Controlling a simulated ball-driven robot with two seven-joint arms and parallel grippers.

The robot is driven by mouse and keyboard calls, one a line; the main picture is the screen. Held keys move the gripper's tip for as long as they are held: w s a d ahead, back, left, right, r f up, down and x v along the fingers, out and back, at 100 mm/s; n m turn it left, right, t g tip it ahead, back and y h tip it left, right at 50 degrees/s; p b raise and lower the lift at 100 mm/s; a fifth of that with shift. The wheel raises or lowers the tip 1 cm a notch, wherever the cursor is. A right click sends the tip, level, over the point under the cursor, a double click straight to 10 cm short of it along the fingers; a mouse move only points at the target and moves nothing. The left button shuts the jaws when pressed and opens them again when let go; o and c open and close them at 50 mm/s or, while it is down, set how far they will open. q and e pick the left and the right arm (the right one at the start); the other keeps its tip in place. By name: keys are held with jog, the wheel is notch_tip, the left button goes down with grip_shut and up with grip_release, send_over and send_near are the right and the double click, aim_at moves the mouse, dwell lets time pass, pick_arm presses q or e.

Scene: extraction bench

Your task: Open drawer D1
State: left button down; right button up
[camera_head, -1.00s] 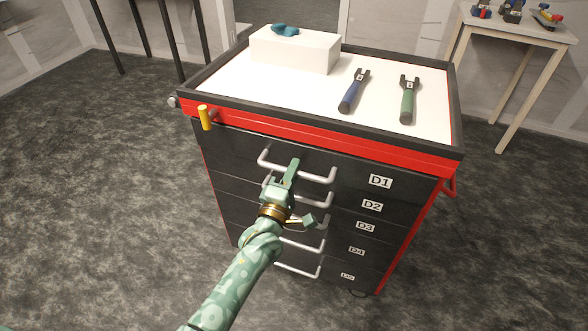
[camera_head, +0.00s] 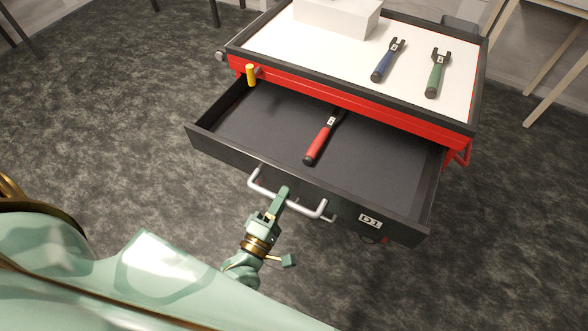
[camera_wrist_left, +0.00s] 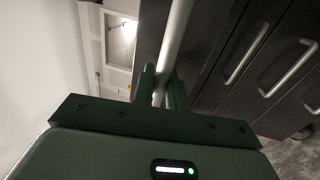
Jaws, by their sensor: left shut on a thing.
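Drawer D1 (camera_head: 215,144) is the top drawer of the dark cabinet and stands pulled far out. Its front carries the white D1 label (camera_head: 370,221). A red-handled tool (camera_head: 318,145) lies inside it, its far end under the red top frame. My left gripper (camera_head: 281,196) is at the drawer's pale bar handle (camera_head: 313,212), shut on it. In the left wrist view, the bar (camera_wrist_left: 177,38) runs between the two fingers (camera_wrist_left: 160,86). My right gripper is not in view.
The cabinet's white top (camera_head: 285,43) holds a white box (camera_head: 338,17), a blue-handled tool (camera_head: 388,60) and a green-handled tool (camera_head: 437,75). A yellow handle (camera_head: 251,75) sticks out at the left corner. Lower drawer handles (camera_wrist_left: 246,52) show in the wrist view.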

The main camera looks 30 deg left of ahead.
pick_arm(q)
jog(key=shift+s+a+p, duration=0.1)
jog(key=shift+s+p, duration=0.35)
jog(key=shift+s, duration=2.4)
jog(key=c, duration=1.5)
grip_release()
jog(key=s+f+b, duration=0.1)
jog(key=s+f, duration=0.2)
jog(key=s, duration=1.3)
jog(key=shift+a+f, duration=0.15)
jog(key=shift+a, duration=0.1)
